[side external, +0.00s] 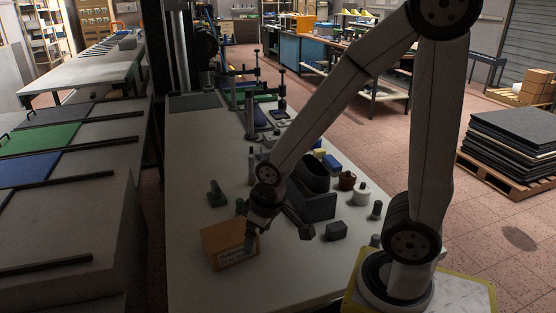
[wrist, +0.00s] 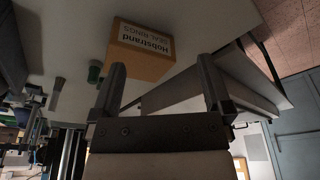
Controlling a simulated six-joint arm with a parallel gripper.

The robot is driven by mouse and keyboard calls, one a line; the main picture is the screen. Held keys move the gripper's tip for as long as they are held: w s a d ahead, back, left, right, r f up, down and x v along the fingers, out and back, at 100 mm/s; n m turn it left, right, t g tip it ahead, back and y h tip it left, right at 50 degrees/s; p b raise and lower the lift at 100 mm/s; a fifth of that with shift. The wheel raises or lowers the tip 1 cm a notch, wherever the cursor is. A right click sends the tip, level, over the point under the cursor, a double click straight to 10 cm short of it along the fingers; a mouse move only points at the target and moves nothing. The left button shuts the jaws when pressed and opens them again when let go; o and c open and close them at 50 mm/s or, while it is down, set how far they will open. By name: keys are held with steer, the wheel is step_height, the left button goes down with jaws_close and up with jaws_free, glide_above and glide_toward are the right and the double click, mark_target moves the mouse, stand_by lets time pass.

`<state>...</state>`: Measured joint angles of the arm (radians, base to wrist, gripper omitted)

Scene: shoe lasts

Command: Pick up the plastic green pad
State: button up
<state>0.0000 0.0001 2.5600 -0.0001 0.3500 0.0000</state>
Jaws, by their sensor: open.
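A small dark green block with a raised part (side external: 216,194), possibly the green pad, lies on the white table, left of my arm in the side view. A second small green piece (side external: 240,207) stands close to my wrist; a green cylinder-like piece (wrist: 95,73) shows left of my fingers in the wrist view. I cannot tell which of these is the pad. My gripper (side external: 278,238) is low over the table with its fingers apart and nothing between them. It also shows in the wrist view (wrist: 161,70).
An orange cardboard box of seal rings (side external: 230,244) stands right beside one finger; it also shows in the wrist view (wrist: 140,50). A dark shoe-last form (side external: 312,190), a dark block (side external: 336,231) and several small bottles crowd the right. The front left table is clear.

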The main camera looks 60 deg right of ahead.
steer(key=w+d+m, duration=0.1)
steer(key=w+m, duration=0.2)
steer(key=w+d+m+y, duration=0.1)
steer(key=w+d+m, duration=0.1)
steer(key=w+m, duration=0.1)
steer(key=w+d+m+g+y, duration=0.1)
steer(key=w+m, duration=0.2)
steer(key=w, duration=0.2)
steer(key=shift+w+d+f, duration=0.1)
steer(key=shift+d+f, duration=0.2)
steer(key=w+d+f+m+y, duration=0.1)
steer(key=w+d+m+y, duration=0.3)
steer(key=w+d+m, duration=0.4)
steer(key=m+t+y, duration=0.3)
steer(key=m, duration=0.1)
glide_above(216, 192)
steer(key=s+a, duration=0.2)
steer(key=a, duration=0.2)
steer(key=f, duration=0.1)
steer(key=w+d+m+t+y, duration=0.1)
steer(key=w+d+m+t, duration=0.1)
steer(key=d, duration=0.6)
steer(key=m+t, duration=0.1)
steer(key=m, duration=0.1)
steer(key=shift+w+d+m+t+y, duration=0.15)
steer(key=shift+d+m+t+y, duration=0.15)
steer(key=shift+t+y, duration=0.1)
steer(key=shift+f, duration=1.7)
